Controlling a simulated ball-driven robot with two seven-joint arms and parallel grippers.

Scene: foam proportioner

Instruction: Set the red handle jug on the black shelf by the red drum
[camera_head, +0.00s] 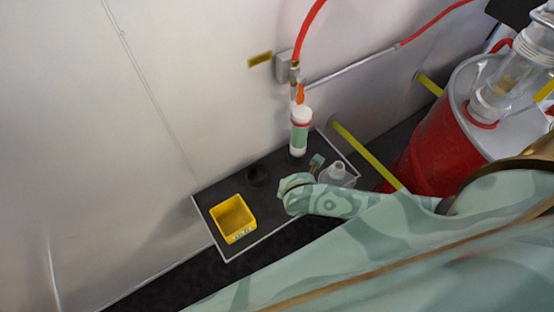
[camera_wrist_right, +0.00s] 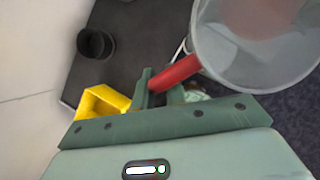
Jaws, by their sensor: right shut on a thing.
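The jug (camera_wrist_right: 255,50) is a clear, whitish vessel with a red handle (camera_wrist_right: 175,74). My right gripper (camera_wrist_right: 163,88) is shut on that handle, with the jug beyond its fingers at the upper right of the wrist view. In the head view, a clear vessel that looks like the jug (camera_head: 337,174) shows beside my right gripper (camera_head: 316,163), partly hidden by my arm. The black shelf (camera_head: 283,183) has a pale rim. I cannot tell whether the jug touches it. The red drum (camera_head: 436,137) stands to the right. My left gripper is not in view.
A yellow bin (camera_head: 233,217) sits at the shelf's left end, with a black cup (camera_head: 257,176) behind it. A white and green bottle (camera_head: 299,138) stands at the back by the wall. A yellow bar (camera_head: 366,155) lies between shelf and drum.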

